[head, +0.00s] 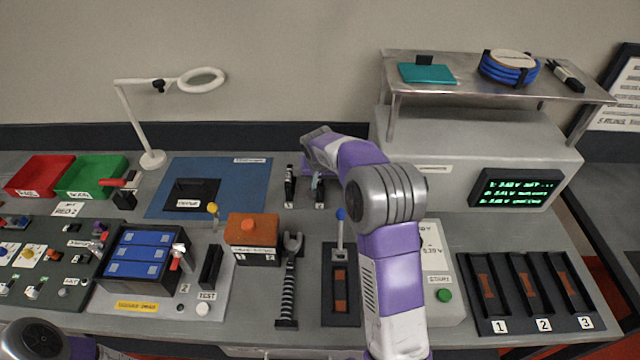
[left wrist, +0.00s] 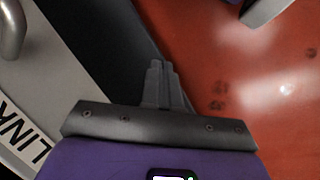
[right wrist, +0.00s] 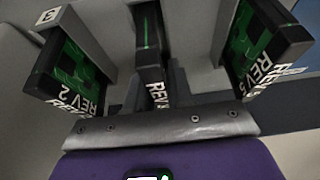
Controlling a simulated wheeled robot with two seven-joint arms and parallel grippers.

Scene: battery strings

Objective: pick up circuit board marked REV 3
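In the right wrist view, a dark circuit board (right wrist: 150,45) stands upright, edge toward me, straight ahead of my right gripper (right wrist: 154,85). Its label starts with REV; I cannot read the number. My right gripper's fingers look apart, one on each side of this board's near edge. A board marked REV 2 (right wrist: 72,70) stands to the left and one marked REV 5 (right wrist: 258,45) to the right. In the head view my right arm reaches to small upright holders (head: 290,187) at the back. My left gripper (left wrist: 160,85) is shut and empty over the red floor.
A blue mat (head: 225,165) lies left of the holders. A grey cabinet with a shelf (head: 450,140) stands to the right. An orange-topped box (head: 252,235), a striped wrench-like tool (head: 289,280) and a battery tray (head: 105,285) lie nearer the front.

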